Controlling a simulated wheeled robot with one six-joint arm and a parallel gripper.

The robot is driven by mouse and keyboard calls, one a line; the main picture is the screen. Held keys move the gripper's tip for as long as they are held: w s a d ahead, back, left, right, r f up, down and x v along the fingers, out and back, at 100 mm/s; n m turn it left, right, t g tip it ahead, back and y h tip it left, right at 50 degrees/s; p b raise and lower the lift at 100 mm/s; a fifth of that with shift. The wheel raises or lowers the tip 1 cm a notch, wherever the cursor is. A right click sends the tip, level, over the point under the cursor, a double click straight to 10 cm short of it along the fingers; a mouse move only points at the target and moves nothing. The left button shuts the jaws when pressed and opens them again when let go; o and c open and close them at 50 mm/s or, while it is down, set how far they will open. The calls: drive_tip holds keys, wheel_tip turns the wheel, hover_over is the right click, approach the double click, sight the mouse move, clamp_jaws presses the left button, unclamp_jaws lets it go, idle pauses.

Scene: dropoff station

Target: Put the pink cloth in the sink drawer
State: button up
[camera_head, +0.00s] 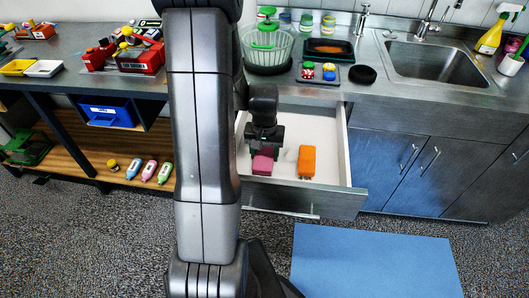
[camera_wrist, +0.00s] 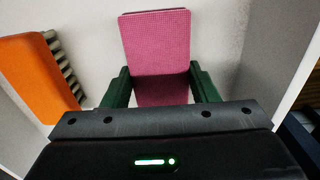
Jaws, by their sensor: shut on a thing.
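The pink cloth (camera_wrist: 157,55) is a folded rectangle held between the two dark green fingers of my gripper (camera_wrist: 160,88) in the wrist view. In the head view the cloth (camera_head: 262,165) shows at the tip of my gripper (camera_head: 263,150), over the inside of the open drawer (camera_head: 338,150). The drawer is pulled out below the counter and has a white interior. I cannot tell whether the cloth touches the drawer floor. An orange item (camera_head: 307,161) lies in the drawer to the right of the cloth; it also shows in the wrist view (camera_wrist: 38,75) at left.
The sink (camera_head: 440,62) is in the counter at right, above closed blue cabinet doors (camera_head: 400,165). A green-handled colander (camera_head: 265,45) and small items stand on the counter above the drawer. A blue mat (camera_head: 375,262) lies on the floor in front. Drawer walls stand close around my gripper.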

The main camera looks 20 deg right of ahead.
sight(265, 154)
drive_tip(key=shift+f, duration=0.2)
drive_tip(key=o, duration=1)
drive_tip(key=shift+r, duration=0.1)
wheel_tip(265, 154, up, 12)
drive_tip(key=shift+r+p, duration=0.2)
drive_tip(key=shift+p, duration=0.25)
